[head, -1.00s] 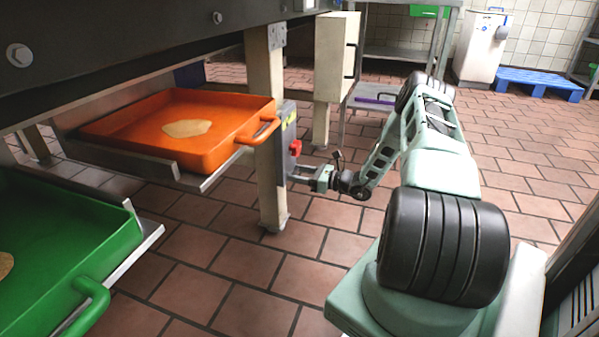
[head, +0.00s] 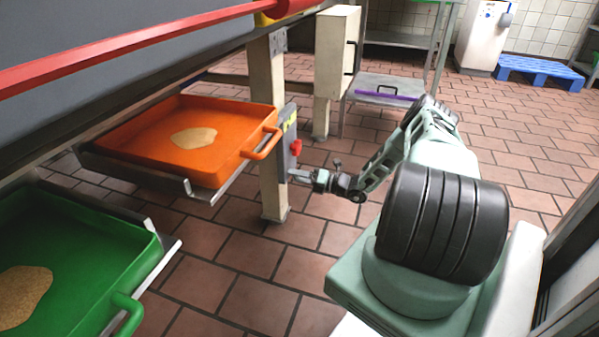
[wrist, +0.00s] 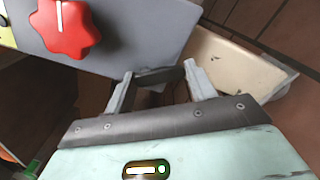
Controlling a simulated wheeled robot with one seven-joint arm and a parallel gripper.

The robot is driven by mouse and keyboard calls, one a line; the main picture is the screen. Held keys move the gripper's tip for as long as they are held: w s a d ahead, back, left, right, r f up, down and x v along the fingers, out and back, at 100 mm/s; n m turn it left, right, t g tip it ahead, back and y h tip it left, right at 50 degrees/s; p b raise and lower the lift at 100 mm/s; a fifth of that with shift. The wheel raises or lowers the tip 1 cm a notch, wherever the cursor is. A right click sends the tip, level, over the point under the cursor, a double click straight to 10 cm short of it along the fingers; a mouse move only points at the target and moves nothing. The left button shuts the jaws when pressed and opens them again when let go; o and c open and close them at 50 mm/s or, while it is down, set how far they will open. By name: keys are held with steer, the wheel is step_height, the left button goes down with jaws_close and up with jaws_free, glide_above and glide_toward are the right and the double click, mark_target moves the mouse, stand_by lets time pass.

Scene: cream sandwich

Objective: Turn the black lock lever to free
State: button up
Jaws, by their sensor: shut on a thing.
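The black lock lever (wrist: 158,75) shows in the wrist view as a short dark bar between my fingertips, at the lower edge of a grey control box (wrist: 135,38). My gripper (wrist: 157,70) has one finger on each side of it and is shut on it. The fingers and wrist hide part of the lever, and its exact angle is hard to tell. In the head view my gripper (head: 296,175) reaches the lower part of the grey box (head: 289,152) from the right; the lever is too small to make out there.
A red knob (wrist: 66,28) sits on the box just above my gripper. The box is on a cream post (head: 270,185). An orange tray (head: 215,165) and a green tray (head: 90,240) lie on rails to the left.

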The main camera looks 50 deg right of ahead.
steer(key=m, duration=0.3)
steer(key=m+p, duration=0.1)
steer(key=m, duration=0.1)
steer(key=shift+s+a+f, duration=0.2)
steer(key=shift+a, duration=0.15)
stand_by(0.4)
steer(key=o, duration=1)
steer(key=shift+s, duration=0.1)
steer(key=shift+s+d+p, duration=0.15)
steer(key=shift+s+p, duration=0.15)
steer(key=p+v, duration=0.4)
steer(key=v, duration=1.2)
steer(key=shift+s+d, duration=0.1)
steer(key=shift+s, duration=0.2)
